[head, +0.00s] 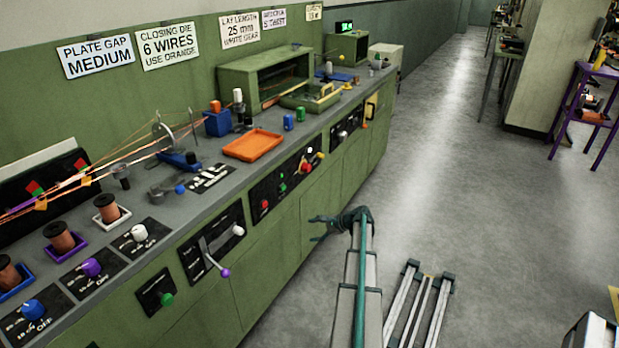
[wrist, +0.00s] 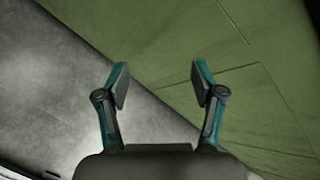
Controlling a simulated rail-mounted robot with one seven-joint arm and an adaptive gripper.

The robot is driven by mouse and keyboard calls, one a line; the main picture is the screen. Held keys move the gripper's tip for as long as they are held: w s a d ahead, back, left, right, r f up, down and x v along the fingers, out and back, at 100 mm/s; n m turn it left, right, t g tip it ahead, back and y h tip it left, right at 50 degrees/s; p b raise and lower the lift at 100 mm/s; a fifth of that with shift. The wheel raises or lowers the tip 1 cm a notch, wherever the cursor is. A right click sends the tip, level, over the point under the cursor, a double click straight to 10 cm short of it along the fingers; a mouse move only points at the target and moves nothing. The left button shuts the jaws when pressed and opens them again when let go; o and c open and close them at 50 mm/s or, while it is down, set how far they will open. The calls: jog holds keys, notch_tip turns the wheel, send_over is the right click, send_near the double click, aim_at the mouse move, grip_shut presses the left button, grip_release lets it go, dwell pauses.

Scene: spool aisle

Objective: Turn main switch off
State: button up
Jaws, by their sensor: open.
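Black control panels run along the front of the green bench. The label of the main switch is too small to read, so I cannot tell for sure which control it is. One panel (head: 287,178) has red and green buttons and a yellow-and-red control (head: 306,166) at its right end. A yellow piece (head: 371,107) is on the bench front farther right. My gripper (head: 316,229) is open and empty, in front of the green cabinet doors and below the panels. In the wrist view its two fingers (wrist: 160,80) are spread, with green cabinet front and grey floor beyond.
A lever with a purple knob (head: 225,272) sticks out from a nearer panel. An orange tray (head: 253,145), spools and stretched wires are on the bench top (head: 215,150).

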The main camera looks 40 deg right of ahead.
jog(key=w+d+r+m+t, duration=0.3)
jog(key=d+r+m+t, duration=0.15)
jog(key=d+r, duration=0.7)
jog(key=m+t, duration=0.3)
jog(key=m, duration=0.5)
send_near(309, 169)
jog(key=shift+g, duration=0.25)
jog(key=x, duration=1)
jog(key=shift+d+r, duration=0.2)
jog(key=shift+r, duration=0.05)
jog(key=c, duration=1.1)
jog(key=shift+n, duration=0.25)
jog(key=shift+c, duration=0.2)
